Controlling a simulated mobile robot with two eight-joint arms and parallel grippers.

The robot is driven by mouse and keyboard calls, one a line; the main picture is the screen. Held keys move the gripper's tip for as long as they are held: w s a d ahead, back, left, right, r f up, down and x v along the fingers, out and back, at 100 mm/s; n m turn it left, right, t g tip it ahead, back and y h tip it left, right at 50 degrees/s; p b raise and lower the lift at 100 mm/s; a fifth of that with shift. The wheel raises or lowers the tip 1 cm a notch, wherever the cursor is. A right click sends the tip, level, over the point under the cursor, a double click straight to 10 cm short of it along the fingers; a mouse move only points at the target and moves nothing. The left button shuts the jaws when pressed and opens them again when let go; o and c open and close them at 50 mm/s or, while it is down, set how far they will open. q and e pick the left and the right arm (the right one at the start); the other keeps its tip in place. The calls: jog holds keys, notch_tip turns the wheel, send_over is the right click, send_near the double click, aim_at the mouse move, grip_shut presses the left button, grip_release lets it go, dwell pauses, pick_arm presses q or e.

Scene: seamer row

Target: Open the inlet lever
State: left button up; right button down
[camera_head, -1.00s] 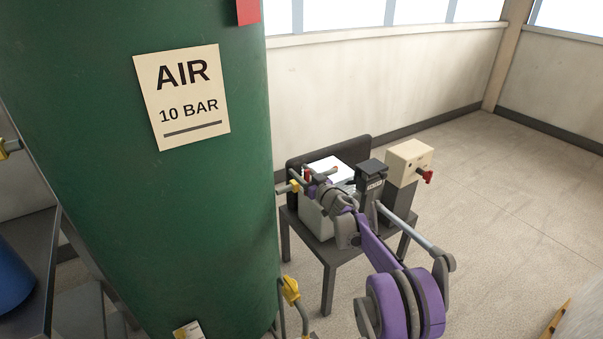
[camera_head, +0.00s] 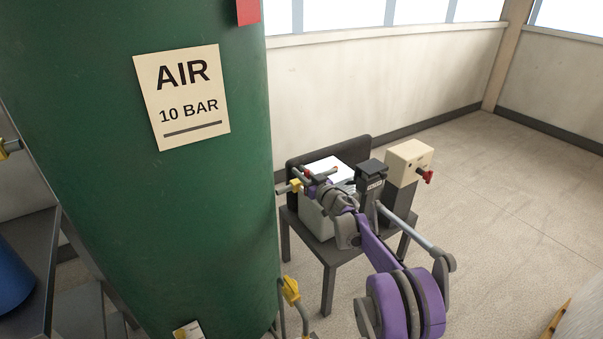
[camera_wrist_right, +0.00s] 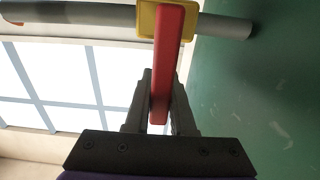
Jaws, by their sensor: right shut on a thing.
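The red lever (camera_wrist_right: 168,55) sits on a yellow valve body (camera_wrist_right: 147,20) on a grey pipe (camera_wrist_right: 225,24) beside the green tank. In the right wrist view the lever points from the valve towards my palm, roughly crosswise to the pipe. My right gripper (camera_wrist_right: 160,105) is shut on the lever, with a dark finger on each side of it. In the head view the right gripper (camera_head: 316,179) is small, just right of the yellow valve (camera_head: 296,186), and partly hides the lever. My left gripper is not in view.
The green air tank (camera_head: 190,220) fills the left.

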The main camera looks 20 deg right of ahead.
jog(key=shift+d, duration=0.1)
dwell(0.8)
jog(key=d+m+b, duration=0.1)
jog(key=m, duration=0.1)
jog(key=d+m+b, duration=0.1)
jog(key=m, duration=0.1)
jog(key=shift+w+f, duration=0.15)
jog(key=shift+f, duration=0.15)
jog(key=d+f+m+b, duration=0.4)
jog(key=m, duration=0.7)
jog(key=shift+w+f+m, duration=0.25)
jog(key=shift+w+m, duration=0.05)
jog(key=c, duration=0.8)
grip_release()
jog(key=shift+o, duration=0.2)
